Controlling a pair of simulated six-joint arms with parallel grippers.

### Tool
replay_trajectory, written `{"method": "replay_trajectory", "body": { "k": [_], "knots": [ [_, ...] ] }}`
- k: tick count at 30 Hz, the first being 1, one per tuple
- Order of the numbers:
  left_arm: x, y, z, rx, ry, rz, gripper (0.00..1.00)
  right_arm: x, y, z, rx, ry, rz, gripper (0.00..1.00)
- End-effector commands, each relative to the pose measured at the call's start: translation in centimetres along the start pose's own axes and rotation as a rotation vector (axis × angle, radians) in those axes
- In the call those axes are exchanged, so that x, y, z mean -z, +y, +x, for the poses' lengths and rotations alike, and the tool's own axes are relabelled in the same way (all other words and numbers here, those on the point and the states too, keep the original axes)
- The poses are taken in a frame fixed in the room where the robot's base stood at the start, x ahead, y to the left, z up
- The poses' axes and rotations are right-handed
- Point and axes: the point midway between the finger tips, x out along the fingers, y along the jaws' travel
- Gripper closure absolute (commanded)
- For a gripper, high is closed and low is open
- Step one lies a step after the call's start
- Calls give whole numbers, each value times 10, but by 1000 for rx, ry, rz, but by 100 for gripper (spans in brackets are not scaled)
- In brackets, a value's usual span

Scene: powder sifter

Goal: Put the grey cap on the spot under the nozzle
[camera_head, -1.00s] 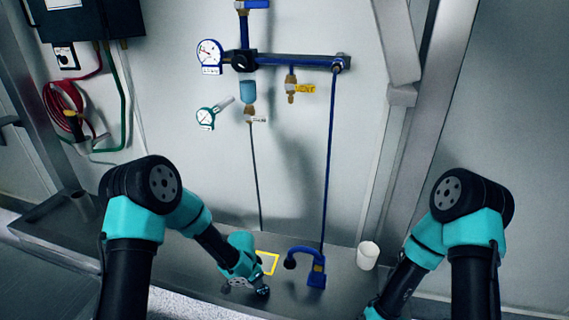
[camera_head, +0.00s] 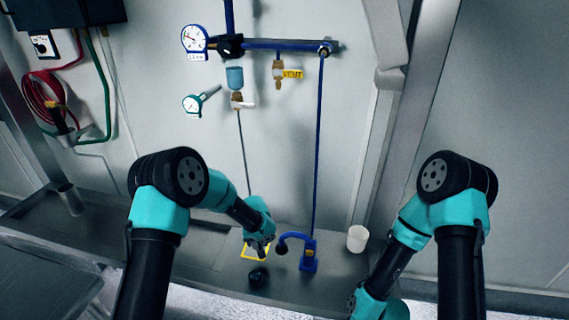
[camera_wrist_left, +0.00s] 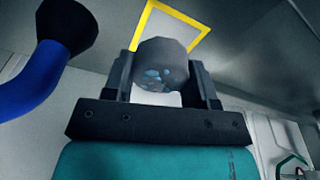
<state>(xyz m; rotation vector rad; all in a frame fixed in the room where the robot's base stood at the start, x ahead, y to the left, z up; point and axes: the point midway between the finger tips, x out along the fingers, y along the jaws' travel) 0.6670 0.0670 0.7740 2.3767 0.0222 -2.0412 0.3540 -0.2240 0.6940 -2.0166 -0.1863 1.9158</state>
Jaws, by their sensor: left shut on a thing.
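My left gripper (camera_head: 259,246) is shut on the grey cap (camera_wrist_left: 160,64), a short round grey piece with pale blue patches on its face. The cap sits between both fingers in the left wrist view. A yellow square outline (camera_head: 245,257) lies on the bench; my left gripper is over its upper right part in the head view. In the left wrist view the outline (camera_wrist_left: 145,22) shows behind the cap, and I cannot tell whether the cap touches the bench. A light blue and brass fitting (camera_head: 235,80) hangs on the wall above. My right gripper is out of view.
A blue curved stand (camera_head: 309,258) with a black end (camera_head: 281,249) is just right of the outline. A dark round object (camera_head: 258,277) lies in front of it. A white cup (camera_head: 357,239) stands farther right. Gauges and pipes are on the wall.

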Motion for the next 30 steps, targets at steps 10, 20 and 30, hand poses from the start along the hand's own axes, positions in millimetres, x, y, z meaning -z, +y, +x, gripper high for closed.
{"method": "replay_trajectory", "body": {
  "k": [10,20,30],
  "knots": [
    [40,33,-13,16,6,-104,71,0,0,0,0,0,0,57],
    [46,39,-15,15,0,-124,71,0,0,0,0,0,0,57],
    [41,39,10,16,-3,-123,71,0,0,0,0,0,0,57]
  ]
}}
